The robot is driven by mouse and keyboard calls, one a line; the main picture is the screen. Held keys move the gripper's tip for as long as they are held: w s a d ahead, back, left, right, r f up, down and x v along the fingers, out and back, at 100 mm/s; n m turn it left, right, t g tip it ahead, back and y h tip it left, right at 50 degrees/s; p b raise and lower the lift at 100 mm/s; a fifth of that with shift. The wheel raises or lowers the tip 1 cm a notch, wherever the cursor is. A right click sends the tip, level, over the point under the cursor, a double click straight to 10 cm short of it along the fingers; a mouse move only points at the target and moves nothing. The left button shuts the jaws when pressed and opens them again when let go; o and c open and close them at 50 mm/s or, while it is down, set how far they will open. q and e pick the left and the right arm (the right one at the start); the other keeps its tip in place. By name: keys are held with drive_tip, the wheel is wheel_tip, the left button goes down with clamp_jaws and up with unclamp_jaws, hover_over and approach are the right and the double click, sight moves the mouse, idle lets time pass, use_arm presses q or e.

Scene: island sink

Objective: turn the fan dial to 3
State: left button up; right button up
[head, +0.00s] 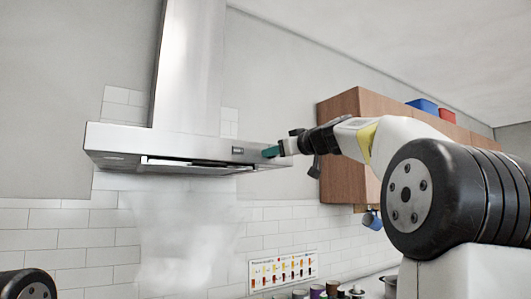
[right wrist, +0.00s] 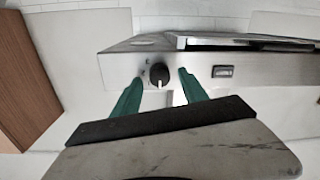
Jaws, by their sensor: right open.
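The range hood (head: 190,142) hangs on the wall in the head view. Its front panel (right wrist: 255,70) shows upside down in the right wrist view. The fan dial (right wrist: 159,74) is a round black knob with a white pointer line that points down in that picture. Small marks sit beside it, too small to read. My right gripper (right wrist: 160,77) is open, its green fingers on either side of the dial; I cannot tell whether they touch it. In the head view the right gripper (head: 271,152) is at the hood's right end and hides the dial. My left gripper is not in view.
A small rectangular switch (right wrist: 223,71) sits beside the dial on the panel. A wooden wall cabinet (head: 340,150) is to the right, behind my right arm. Pale steam (head: 185,235) shows below the hood. A poster (head: 283,269) hangs on the tiles above several jars.

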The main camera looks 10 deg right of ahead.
drive_tip(key=shift+w+a, duration=0.1)
drive_tip(key=shift+w, duration=0.1)
drive_tip(key=shift+c, duration=0.2)
clamp_jaws()
